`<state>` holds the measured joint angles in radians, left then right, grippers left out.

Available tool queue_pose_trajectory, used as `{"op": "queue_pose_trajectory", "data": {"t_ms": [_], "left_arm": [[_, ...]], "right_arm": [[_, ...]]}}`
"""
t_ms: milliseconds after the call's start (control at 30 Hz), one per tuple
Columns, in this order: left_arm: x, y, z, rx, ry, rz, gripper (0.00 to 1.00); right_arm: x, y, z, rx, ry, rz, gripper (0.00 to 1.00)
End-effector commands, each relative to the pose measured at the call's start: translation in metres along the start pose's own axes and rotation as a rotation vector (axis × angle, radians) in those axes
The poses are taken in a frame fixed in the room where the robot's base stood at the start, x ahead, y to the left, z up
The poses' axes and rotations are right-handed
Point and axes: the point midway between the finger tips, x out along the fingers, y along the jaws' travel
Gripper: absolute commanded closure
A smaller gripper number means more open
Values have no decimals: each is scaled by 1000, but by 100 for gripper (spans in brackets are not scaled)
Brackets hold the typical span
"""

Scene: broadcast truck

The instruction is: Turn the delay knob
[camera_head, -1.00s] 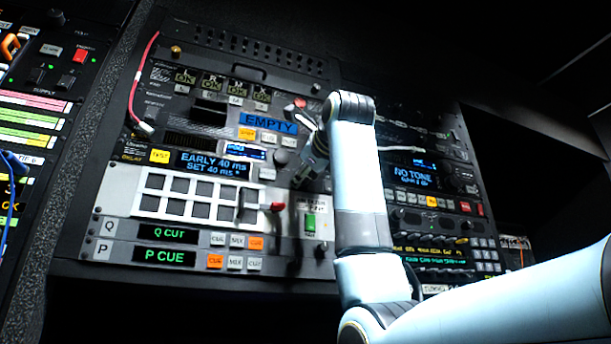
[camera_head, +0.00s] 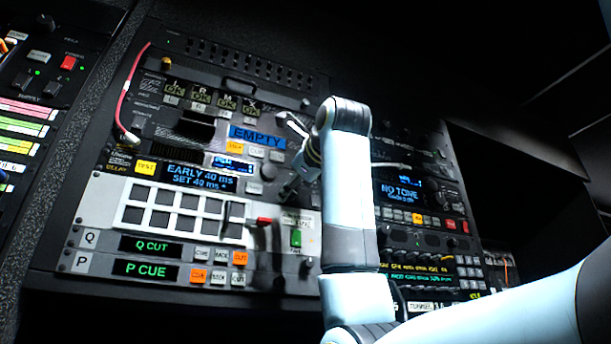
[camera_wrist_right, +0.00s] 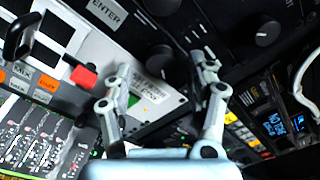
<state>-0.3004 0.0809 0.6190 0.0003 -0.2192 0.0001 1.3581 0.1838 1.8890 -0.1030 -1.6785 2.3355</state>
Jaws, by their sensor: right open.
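The delay unit has a blue display (camera_head: 200,178) reading EARLY 40 ms, SET 40 ms, with a yellow TEST button at its left. A dark round knob (camera_head: 268,172) sits right of the display; I take it as the delay knob. In the right wrist view a knob (camera_wrist_right: 160,6) beside the ENTER key (camera_wrist_right: 105,12) is cut off by the top edge. My left gripper is not in view.
A white button panel (camera_head: 110,205) with a red-tipped lever (camera_head: 264,221) lies below. A green switch (camera_head: 296,238) is right of the lever. Another knob (camera_wrist_right: 268,32) sits farther right in the wrist view. A pale cable (camera_wrist_right: 302,85) loops at the right edge.

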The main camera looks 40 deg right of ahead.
Motion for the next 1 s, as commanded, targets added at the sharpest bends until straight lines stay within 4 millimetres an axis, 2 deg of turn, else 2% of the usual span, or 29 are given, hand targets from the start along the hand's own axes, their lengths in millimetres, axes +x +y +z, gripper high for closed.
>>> {"op": "queue_pose_trajectory", "data": {"t_ms": [200,400,600,1000], "left_arm": [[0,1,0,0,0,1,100],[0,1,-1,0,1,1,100],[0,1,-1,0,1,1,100],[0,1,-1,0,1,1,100]], "right_arm": [[-51,0,1,1,-4,-3,43],[-83,0,1,1,-2,-2,43],[-92,0,0,0,-1,0,43],[-92,0,0,0,0,0,43]]}}
